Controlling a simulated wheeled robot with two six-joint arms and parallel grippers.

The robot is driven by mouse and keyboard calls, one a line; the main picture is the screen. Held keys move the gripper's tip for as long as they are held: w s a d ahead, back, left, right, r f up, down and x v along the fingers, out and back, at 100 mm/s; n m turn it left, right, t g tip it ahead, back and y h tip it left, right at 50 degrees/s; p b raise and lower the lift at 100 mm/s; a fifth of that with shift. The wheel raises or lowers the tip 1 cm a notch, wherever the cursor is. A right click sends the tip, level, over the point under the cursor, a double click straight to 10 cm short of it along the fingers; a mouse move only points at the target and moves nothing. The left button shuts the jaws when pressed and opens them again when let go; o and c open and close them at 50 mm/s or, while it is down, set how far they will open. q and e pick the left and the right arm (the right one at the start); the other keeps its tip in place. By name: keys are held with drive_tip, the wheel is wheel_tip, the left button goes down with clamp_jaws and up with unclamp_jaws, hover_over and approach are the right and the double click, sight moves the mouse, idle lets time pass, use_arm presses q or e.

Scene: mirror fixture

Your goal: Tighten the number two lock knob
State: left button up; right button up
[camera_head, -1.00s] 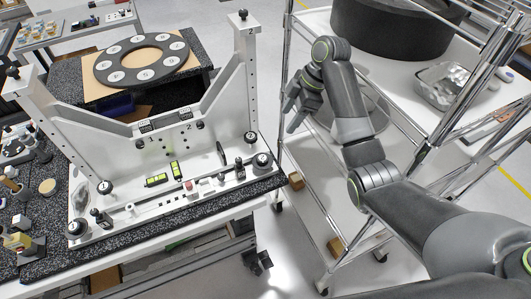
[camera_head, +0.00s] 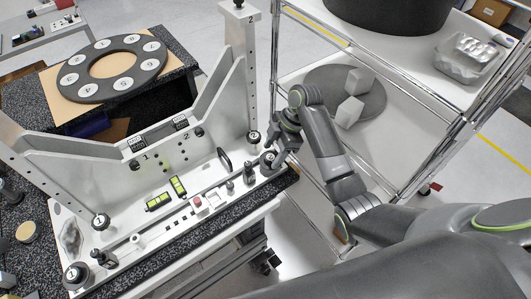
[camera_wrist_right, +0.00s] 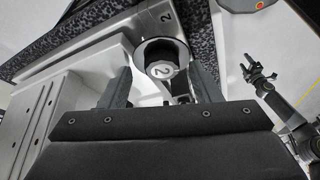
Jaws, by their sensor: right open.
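My right gripper (camera_head: 275,150) is at this knob. In the wrist view its fingers (camera_wrist_right: 163,88) are open, one on each side of the knob, with the knob a little beyond their tips; I cannot tell whether they touch it. Another black knob (camera_head: 254,137) sits just behind, at the foot of the right post.
Small clamps and a red button (camera_head: 197,201) line the fixture's front rail. The right post (camera_head: 250,70) rises close to my gripper. A wire shelf cart (camera_head: 345,95) stands to the right, under my right arm.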

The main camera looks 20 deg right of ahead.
drive_tip(key=shift+s+f, duration=0.15)
drive_tip(key=shift+f, duration=0.1)
drive_tip(key=c, duration=1)
use_arm(q)
drive_tip(key=shift+s+d+f, duration=0.25)
drive_tip(key=shift+r, duration=0.15)
